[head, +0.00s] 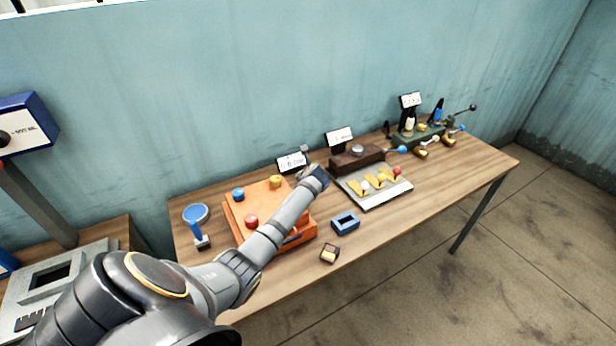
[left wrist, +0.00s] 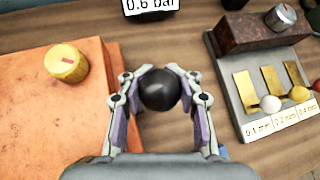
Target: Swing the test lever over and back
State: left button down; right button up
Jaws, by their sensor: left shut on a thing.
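My left gripper (head: 318,174) reaches over the orange box to the back of the table. In the left wrist view, its two fingers (left wrist: 160,80) are closed around a round black knob (left wrist: 160,91), which looks like the test lever's handle. The lever's shaft below the knob is hidden, so I cannot tell its tilt. The knob is between the orange box (left wrist: 35,120) on the left and a grey gauge tray (left wrist: 228,90) on the right. In the head view the knob is hidden by my gripper. My right gripper is in neither view.
The orange box (head: 307,234) has blue, red and yellow knobs on top. A "0.6 bar" sign (head: 292,162) stands behind. The front right table is clear.

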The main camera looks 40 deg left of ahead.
pick_arm(q)
jog(key=shift+w+a+r, duration=0.15)
jog(key=shift+a+r, duration=0.05)
jog(key=shift+r, duration=0.35)
jog(key=c, duration=1.2)
grip_release()
jog(key=shift+o, duration=0.2)
jog(key=shift+s+d, duration=0.1)
jog(key=shift+s, duration=0.25)
jog(key=shift+f, duration=0.1)
jog(key=shift+s+d, duration=0.1)
jog(key=shift+d, duration=0.15)
jog(key=v, duration=1.1)
jog(key=shift+s+r, duration=0.3)
jog(key=shift+d+f, duration=0.1)
